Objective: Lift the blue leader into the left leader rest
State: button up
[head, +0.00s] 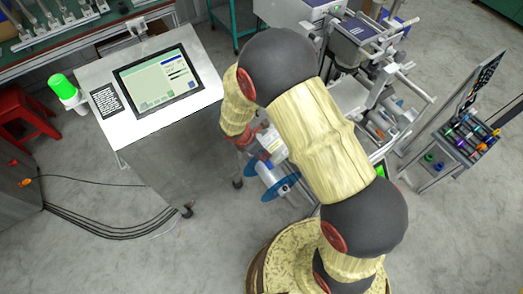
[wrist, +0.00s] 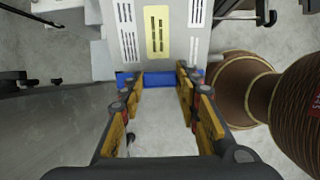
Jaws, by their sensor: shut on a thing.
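A blue strip, which I take to be the blue leader (wrist: 158,80), lies across the fingertips of my gripper (wrist: 158,85) in the wrist view. The yellow-sided fingers are shut on it, one on each side, with a gap between them. In the head view my gripper (head: 262,155) is low beside the console, partly hidden by my arm. Blue reel discs (head: 285,187) show just below it. I cannot pick out the left leader rest in either view.
A grey panel (wrist: 200,45) with slotted plates lies just beyond the fingertips. A console with a screen (head: 158,76) stands left. A machine frame (head: 350,95) stands behind my arm, and a rack of coloured reels (head: 468,138) at right. Cables (head: 100,222) lie on the floor.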

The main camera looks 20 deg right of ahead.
jog(key=a+p+v, duration=0.1)
jog(key=p+v, duration=0.7)
jog(key=v, duration=0.3)
jog(key=shift+s+p, duration=0.25)
jog(key=shift+p, duration=0.1)
dwell(1.6)
jog(key=shift+a+r, duration=0.2)
jog(key=shift+r, duration=0.05)
jog(key=p+v, duration=0.6)
jog(key=v, duration=0.2)
jog(key=shift+a, duration=0.35)
dwell(1.1)
jog(key=shift+d+f, duration=0.15)
jog(key=w+d+f+b, duration=0.2)
jog(key=w+d+f, duration=0.1)
jog(key=d, duration=0.7)
jog(key=shift+d+f, duration=0.25)
jog(key=shift+f, duration=0.1)
dwell(1.9)
